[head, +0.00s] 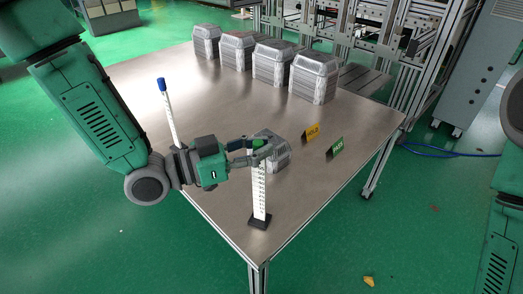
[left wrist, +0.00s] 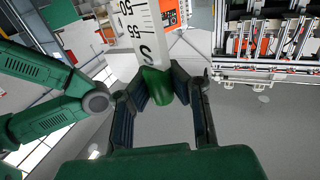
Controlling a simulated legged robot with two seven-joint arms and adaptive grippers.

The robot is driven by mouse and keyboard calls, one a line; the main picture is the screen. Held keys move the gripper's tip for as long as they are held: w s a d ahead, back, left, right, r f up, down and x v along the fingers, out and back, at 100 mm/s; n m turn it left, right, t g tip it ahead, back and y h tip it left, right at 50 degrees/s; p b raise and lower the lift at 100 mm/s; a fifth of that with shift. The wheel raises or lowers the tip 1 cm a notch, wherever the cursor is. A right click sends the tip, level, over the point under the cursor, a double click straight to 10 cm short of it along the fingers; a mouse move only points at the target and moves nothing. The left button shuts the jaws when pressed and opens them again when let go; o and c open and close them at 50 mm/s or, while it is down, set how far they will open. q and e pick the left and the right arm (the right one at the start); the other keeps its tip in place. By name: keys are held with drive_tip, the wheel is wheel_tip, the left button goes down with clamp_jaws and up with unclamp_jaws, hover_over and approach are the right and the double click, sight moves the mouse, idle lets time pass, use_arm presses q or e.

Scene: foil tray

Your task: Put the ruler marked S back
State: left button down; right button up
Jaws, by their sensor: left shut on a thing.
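My left gripper (head: 256,146) is shut on the green end of a white ruler (head: 259,190) with black marks. In the left wrist view the fingers (left wrist: 166,92) close around the green end, and the letter S shows on the ruler (left wrist: 140,32) beside it. The ruler stands upright, its lower end at a small dark base (head: 259,222) near the table's front corner. I cannot tell how deep it sits in the base. A second white ruler with a blue end (head: 163,92) stands tilted behind my left arm, its lower part hidden. My right gripper is out of view.
A foil tray (head: 277,157) sits just behind the gripper, partly hidden. Several stacked foil trays (head: 315,80) line the back of the metal table (head: 150,75). An orange sign (head: 311,132) and a green sign (head: 336,148) stand at right. The table's front right is clear.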

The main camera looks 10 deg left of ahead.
use_arm(q)
drive_tip(key=shift+d, duration=0.3)
drive_tip(key=c, duration=1.6)
unclamp_jaws()
drive_tip(key=shift+d, duration=0.25)
drive_tip(key=shift+c, duration=0.2)
drive_tip(key=shift+s+a+r, duration=0.1)
drive_tip(key=shift+s+a, duration=0.05)
drive_tip(key=shift+a, duration=0.4)
drive_tip(key=p+v, duration=0.2)
drive_tip(key=v, duration=0.8)
drive_tip(key=s+a+f+n+g+y, duration=0.1)
drive_tip(key=s+f+n+g+y, duration=0.2)
drive_tip(key=f, duration=0.5)
drive_tip(key=s+a+f+n+y, duration=0.2)
drive_tip(key=f+y, duration=0.3)
drive_tip(key=f, duration=0.4)
drive_tip(key=s+a+f+n+g+y, duration=0.2)
drive_tip(key=s+a+f+g+y, duration=0.1)
drive_tip(key=s+f, duration=0.2)
drive_tip(key=s+a+f+n+g+y, duration=0.3)
drive_tip(key=s+a+f+y, duration=0.1)
drive_tip(key=s, duration=0.6)
drive_tip(key=shift+f+n, duration=0.3)
drive_tip(key=shift+f, duration=0.35)
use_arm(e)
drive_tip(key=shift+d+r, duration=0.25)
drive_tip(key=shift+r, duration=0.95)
